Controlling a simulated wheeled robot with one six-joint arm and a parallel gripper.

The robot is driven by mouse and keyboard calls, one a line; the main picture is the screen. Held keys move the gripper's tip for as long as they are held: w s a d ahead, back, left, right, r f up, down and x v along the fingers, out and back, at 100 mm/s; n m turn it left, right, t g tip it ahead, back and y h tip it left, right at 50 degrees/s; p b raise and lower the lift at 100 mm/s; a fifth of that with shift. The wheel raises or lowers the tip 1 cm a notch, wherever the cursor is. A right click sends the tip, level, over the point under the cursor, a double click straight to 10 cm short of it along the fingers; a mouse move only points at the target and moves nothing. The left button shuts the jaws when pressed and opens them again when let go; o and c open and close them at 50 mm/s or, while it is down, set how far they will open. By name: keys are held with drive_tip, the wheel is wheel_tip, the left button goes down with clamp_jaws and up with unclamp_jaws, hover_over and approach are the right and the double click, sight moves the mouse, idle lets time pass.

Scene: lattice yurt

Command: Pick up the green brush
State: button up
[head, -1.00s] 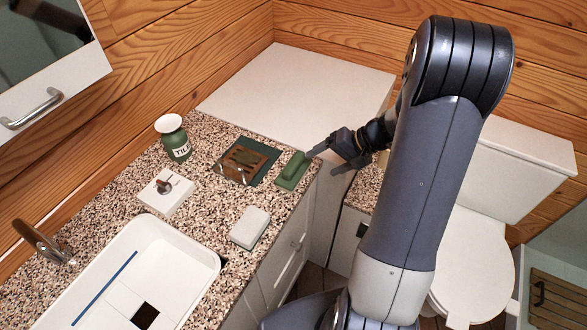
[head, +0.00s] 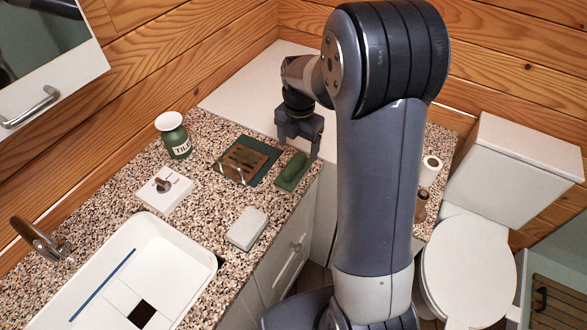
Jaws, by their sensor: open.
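The green brush (head: 292,170) lies on the speckled counter (head: 215,200) near its right edge, beside a green mat with a brown slatted soap dish. My gripper (head: 297,150) is open and points down over the far end of the brush. Its two fingers are spread, one to each side in the picture. I cannot tell whether either finger touches the brush. Nothing is held.
The brown slatted dish (head: 243,160) is close to the left of the brush. A toilet (head: 468,265) stands right.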

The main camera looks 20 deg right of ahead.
sight(296, 162)
drive_tip(key=shift+w+a+n, duration=0.1)
drive_tip(key=shift+w+n, duration=0.05)
drive_tip(key=shift+n, duration=0.25)
wheel_tip(296, 162, down, 5)
drive_tip(key=shift+f, duration=0.1)
drive_tip(key=shift+a+f+p, duration=0.2)
drive_tip(key=shift+f+p, duration=0.3)
drive_tip(key=shift+f, duration=0.85)
drive_tip(key=shift+a+f+p, duration=0.2)
drive_tip(key=shift+f+p, duration=0.25)
drive_tip(key=shift+f, duration=0.9)
drive_tip(key=shift+c, duration=0.5)
drive_tip(key=c, duration=1)
drive_tip(key=shift+r, duration=0.15)
